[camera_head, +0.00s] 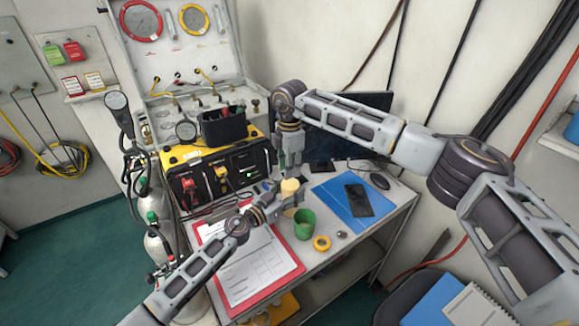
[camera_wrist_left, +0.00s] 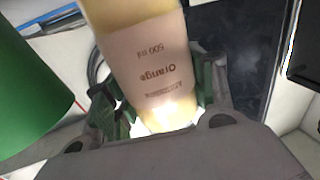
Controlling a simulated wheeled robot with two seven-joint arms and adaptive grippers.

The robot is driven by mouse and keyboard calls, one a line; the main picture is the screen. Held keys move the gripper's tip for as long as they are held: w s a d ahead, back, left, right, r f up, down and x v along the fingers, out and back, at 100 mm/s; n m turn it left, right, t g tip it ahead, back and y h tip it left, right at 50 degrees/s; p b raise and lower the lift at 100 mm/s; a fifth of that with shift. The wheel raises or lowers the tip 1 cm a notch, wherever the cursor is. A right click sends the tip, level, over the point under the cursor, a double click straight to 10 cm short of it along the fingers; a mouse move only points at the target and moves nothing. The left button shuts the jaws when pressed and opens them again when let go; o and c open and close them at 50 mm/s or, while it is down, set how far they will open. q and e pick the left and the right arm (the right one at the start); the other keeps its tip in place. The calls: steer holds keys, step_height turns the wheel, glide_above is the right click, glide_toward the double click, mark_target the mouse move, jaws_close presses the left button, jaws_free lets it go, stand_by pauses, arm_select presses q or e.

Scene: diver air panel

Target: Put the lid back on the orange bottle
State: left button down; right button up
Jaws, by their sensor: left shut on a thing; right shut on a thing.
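The orange bottle (camera_head: 290,187) is pale, with a yellowish top in the head view. In the left wrist view the bottle (camera_wrist_left: 158,75) shows its "Orange 500 ml" label. My left gripper (camera_head: 277,205) is shut around the bottle, with a finger on each side of it in the left wrist view (camera_wrist_left: 160,105). My right gripper (camera_head: 291,168) points down from above, right over the bottle's top. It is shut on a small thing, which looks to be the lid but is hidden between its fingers. I cannot tell whether lid and bottle touch.
A green cup (camera_head: 304,224) stands close right of the bottle; it is large in the left wrist view (camera_wrist_left: 30,90). A yellow-orange ring (camera_head: 321,243) and a small grey piece (camera_head: 342,234) lie nearby. A red clipboard (camera_head: 300,262), blue folder (camera_head: 330,192) and black-yellow air panel (camera_head: 205,178) surround them.

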steer(key=m, duration=0.4)
steer(key=shift+m, duration=0.4)
steer(key=o, duration=0.7)
steer(key=shift+r, duration=5.95)
arm_select(q)
steer(key=shift+c, duration=2.2)
jaws_free()
steer(key=shift+a, duration=0.1)
